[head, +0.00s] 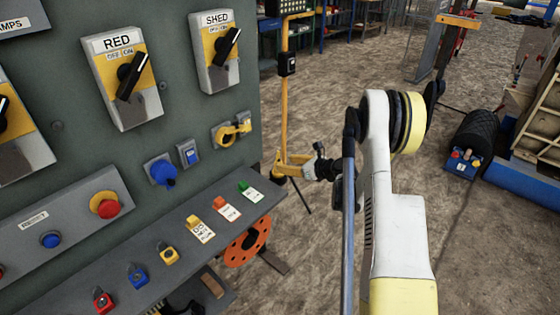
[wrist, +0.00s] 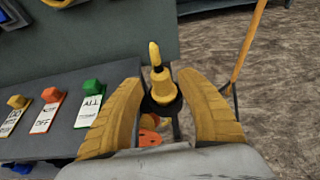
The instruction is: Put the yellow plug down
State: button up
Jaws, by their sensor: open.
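The yellow plug (wrist: 162,86), with a dark collar and a narrow yellow tip pointing up the picture, shows between the fingers of my gripper (wrist: 163,88) in the wrist view. The fingers are open, one on each side, with a gap on the right; the left finger is very close to the collar. I cannot tell what the plug rests on. In the head view my gripper (head: 279,165) is just right of the panel's sloping shelf, and I cannot make out the plug there.
The sloping shelf (head: 150,232) carries several coloured padlocks and tags. Above it are a yellow socket (head: 230,133) and a blue plug (head: 161,172) on the grey panel. An orange disc (head: 248,242) is below the shelf. A yellow post (head: 284,100) stands behind my gripper.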

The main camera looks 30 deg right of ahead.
jog(key=p+v, duration=0.2)
jog(key=v, duration=0.5)
jog(key=w+a+r+m+t+h, duration=0.15)
jog(key=r+m, duration=0.25)
jog(key=r, duration=0.7)
jog(key=w+a+r+m+t+h, duration=0.1)
jog(key=w+a+r+m+t, duration=0.2)
jog(key=r, duration=0.8)
jog(key=s+r+m+h, duration=0.4)
jog(key=r+m+h, duration=0.3)
jog(key=r+m, duration=0.75)
jog(key=s+a+f+m+g+y, duration=0.1)
jog(key=s+a+f+m+g, duration=0.2)
jog(key=s, duration=0.6)
jog(key=s+a+f+m+g+y, duration=0.2)
jog(key=s+a+f+m+g, duration=0.2)
jog(key=s+a+f+m, duration=0.4)
jog(key=s+a+f+m+g+y, duration=0.2)
jog(key=s+a+f+m, duration=0.3)
jog(key=s+a, duration=0.5)
jog(key=shift+s+f+m+g, duration=0.25)
jog(key=shift+s+m+g, duration=0.4)
jog(key=shift+s+m, duration=0.55)
